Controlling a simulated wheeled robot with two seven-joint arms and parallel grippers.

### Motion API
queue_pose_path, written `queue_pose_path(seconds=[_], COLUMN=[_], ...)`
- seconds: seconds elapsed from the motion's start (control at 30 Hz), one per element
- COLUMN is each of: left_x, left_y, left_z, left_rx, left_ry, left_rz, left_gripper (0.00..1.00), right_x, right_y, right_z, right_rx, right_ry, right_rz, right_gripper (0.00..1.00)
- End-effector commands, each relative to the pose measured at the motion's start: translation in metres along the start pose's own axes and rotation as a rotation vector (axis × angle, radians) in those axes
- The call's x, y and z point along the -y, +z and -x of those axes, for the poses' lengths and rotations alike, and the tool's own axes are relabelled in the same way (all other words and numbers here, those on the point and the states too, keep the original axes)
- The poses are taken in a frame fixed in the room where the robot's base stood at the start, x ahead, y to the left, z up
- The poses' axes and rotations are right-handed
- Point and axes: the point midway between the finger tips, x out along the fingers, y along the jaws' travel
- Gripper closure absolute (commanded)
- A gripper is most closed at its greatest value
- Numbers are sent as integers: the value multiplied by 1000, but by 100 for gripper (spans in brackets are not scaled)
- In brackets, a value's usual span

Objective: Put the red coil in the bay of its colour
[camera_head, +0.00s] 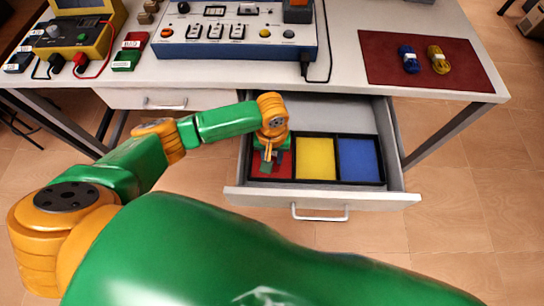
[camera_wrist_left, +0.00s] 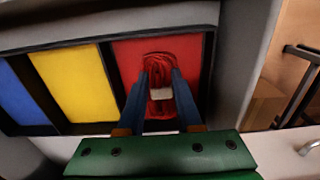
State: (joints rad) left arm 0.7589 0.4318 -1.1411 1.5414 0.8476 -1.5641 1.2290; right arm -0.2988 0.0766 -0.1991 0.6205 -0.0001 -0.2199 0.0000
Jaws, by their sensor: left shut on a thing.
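My left gripper (camera_head: 267,165) reaches down into the open drawer, over the red bay (camera_head: 283,170) of a dark divided tray. In the left wrist view the gripper (camera_wrist_left: 160,90) is shut on the red coil (camera_wrist_left: 160,57), which has a white band between the fingers. The coil is in front of the red bay (camera_wrist_left: 196,62) in that view; I cannot tell whether it touches the bay floor. In the head view the gripper mostly hides the coil. The yellow bay (camera_head: 315,158) and blue bay (camera_head: 358,160) look empty. My right gripper is out of view.
The drawer (camera_head: 405,198) stands open under the white table (camera_head: 345,80). On a dark red mat (camera_head: 455,70) lie a blue coil (camera_head: 409,59) and a yellow coil (camera_head: 438,59). A blue instrument panel (camera_head: 235,35) and a yellow meter (camera_head: 80,30) stand further left.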

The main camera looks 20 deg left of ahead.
Motion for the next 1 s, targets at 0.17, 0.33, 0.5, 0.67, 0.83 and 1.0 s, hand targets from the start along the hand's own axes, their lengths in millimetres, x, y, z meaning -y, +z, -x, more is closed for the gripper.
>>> queue_pose_path(seconds=[0.17, 0.33, 0.5, 0.67, 0.83, 1.0], left_x=[-1, -1, -1, -1, -1, -1], left_y=[0, 0, 0, 0, -1, -1], left_z=[-1, -4, -4, -4, 9, 57], left_rx=[-1, 1, 0, 0, -2, -4], left_ry=[1, 1, 1, 1, 2, 4], left_rz=[-1, -1, -1, 0, 1, -1], left_gripper=[100, 100, 36, 36, 36, 36], right_x=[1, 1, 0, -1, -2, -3], right_y=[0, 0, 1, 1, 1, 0], right_z=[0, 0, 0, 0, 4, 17], right_rx=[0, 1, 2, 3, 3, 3], right_ry=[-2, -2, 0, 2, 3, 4], right_rz=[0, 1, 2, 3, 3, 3], right_gripper=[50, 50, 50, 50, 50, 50])
